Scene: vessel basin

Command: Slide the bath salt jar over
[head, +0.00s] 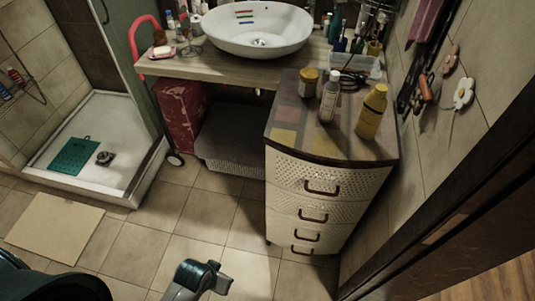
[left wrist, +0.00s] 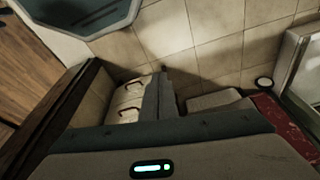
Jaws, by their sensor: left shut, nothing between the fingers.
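The fingers of my left gripper (left wrist: 158,97) show together in the left wrist view, shut and empty. A grey and teal part of my arm is low at the bottom of the head view, over the floor and well away from the jar. My right gripper is not in view.
A yellow bottle (head: 371,112) stands to the right on the cabinet top. A clear tray (head: 353,65) of items sits behind. A white basin (head: 258,29) rests on the counter to the back left. The tiled floor (head: 185,215) before the cabinet is clear.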

